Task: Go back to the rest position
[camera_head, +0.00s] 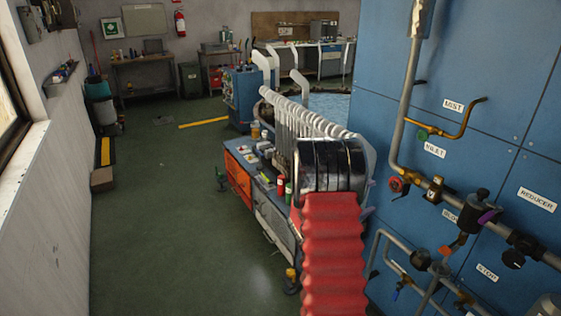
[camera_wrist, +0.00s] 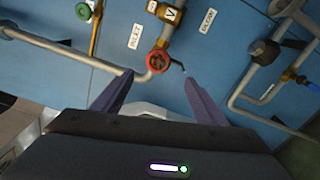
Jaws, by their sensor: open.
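My gripper (camera_wrist: 157,88) shows in the wrist view with its two dark purple fingers spread wide and nothing held between them. A red handwheel (camera_wrist: 158,60) on the pipework appears beyond the fingertips, between them in the picture, with no visible contact. I cannot tell the exact distance to it. In the head view the red handwheel (camera_head: 397,184) sits at the left of the pipes on the blue panel (camera_head: 460,60).
Pipes, valves and labels cover the blue panel on the right; a black-bodied fitting (camera_head: 478,212) projects from it. A row of pale bent tubes (camera_head: 300,112) stands above an orange-fronted bench (camera_head: 238,175). The green floor (camera_head: 165,220) on the left is largely clear.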

